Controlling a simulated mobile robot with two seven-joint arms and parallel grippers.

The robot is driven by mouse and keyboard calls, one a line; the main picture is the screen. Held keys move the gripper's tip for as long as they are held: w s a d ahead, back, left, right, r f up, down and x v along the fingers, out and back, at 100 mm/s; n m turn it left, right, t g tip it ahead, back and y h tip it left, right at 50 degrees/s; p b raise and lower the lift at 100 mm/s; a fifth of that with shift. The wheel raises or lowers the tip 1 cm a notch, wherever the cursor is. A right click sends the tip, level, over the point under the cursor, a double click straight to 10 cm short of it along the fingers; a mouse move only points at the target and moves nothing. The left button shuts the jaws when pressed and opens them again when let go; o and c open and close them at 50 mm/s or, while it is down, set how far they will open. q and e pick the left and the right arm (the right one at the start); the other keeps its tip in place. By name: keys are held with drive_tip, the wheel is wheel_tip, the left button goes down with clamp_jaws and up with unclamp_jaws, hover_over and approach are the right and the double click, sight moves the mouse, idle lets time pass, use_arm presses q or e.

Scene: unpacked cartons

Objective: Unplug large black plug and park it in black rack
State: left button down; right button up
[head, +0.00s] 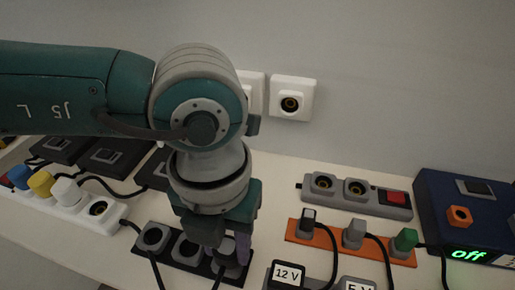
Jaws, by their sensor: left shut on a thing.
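The black rack (173,258) lies on the table at bottom centre, with several round grey holders in a row. My left gripper (226,250) points down over the rack's right end and is shut on a dark plug (228,257). The plug is at the rightmost holder and mostly hidden by my fingers; I cannot tell how deep it sits. A black cable runs down from near it. My right gripper is not in view.
A white strip (75,209) with blue, yellow and white plugs lies left. A grey power strip (384,209), an orange rack (291,231) with several plugs, and a blue box (435,205) reading "off" stand right. Adapter 12 V (287,275) is at front. Cables cross the table.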

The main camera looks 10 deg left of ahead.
sight(226, 247)
use_arm(q)
drive_tip(key=shift+c, duration=1.9)
unclamp_jaws()
wheel_tip(226, 247, up, 10)
drive_tip(key=p, duration=0.1)
